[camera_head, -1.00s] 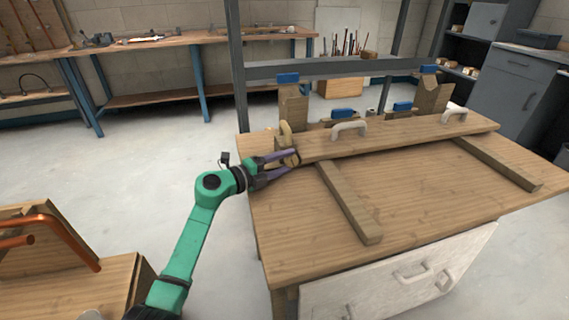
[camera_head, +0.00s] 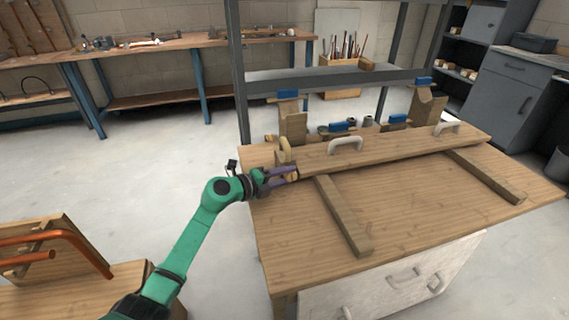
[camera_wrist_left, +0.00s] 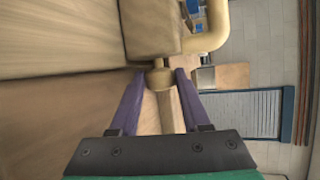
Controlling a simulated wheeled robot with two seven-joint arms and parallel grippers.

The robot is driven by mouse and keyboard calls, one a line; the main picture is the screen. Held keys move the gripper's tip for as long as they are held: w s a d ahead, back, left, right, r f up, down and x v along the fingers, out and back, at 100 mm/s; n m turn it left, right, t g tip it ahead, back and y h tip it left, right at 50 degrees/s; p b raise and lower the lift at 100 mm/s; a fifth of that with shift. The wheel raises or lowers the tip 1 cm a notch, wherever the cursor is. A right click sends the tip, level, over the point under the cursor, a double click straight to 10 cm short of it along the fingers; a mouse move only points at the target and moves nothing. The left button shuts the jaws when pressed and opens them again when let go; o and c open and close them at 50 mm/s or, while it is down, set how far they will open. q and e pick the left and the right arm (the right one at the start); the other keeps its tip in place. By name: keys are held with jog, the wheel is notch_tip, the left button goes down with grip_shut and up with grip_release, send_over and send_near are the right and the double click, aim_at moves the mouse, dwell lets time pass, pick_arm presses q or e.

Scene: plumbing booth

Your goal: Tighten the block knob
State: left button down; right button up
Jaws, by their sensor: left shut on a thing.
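The block knob (camera_wrist_left: 162,78) is a small wooden knob on a short stem at the left end of the long wooden block (camera_head: 400,146), which lies across the bench top. In the head view the knob is mostly hidden by my fingers. My left gripper (camera_head: 296,173) reaches it from the left, with its purple fingers on either side. In the left wrist view my left gripper (camera_wrist_left: 157,80) has one finger on each side of the knob and is shut on it. My right gripper is not in view.
The wooden workbench (camera_head: 420,215) carries two crosswise wooden strips (camera_head: 342,215) under the block. Pale handles (camera_head: 345,144) stand on the block. Wooden posts with blue tops (camera_head: 291,120) stand behind it. A side table with copper pipes (camera_head: 75,245) is at lower left.

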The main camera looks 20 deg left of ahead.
pick_arm(q)
jog(key=shift+r, duration=0.3)
jog(key=shift+f, duration=0.3)
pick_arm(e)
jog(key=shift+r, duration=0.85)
pick_arm(q)
jog(key=c, duration=0.7)
grip_release()
jog(key=shift+o, duration=0.2)
jog(key=shift+s+a, duration=0.1)
jog(key=v, duration=1.4)
jog(key=shift+r+p, duration=0.3)
jog(key=shift+p, duration=0.1)
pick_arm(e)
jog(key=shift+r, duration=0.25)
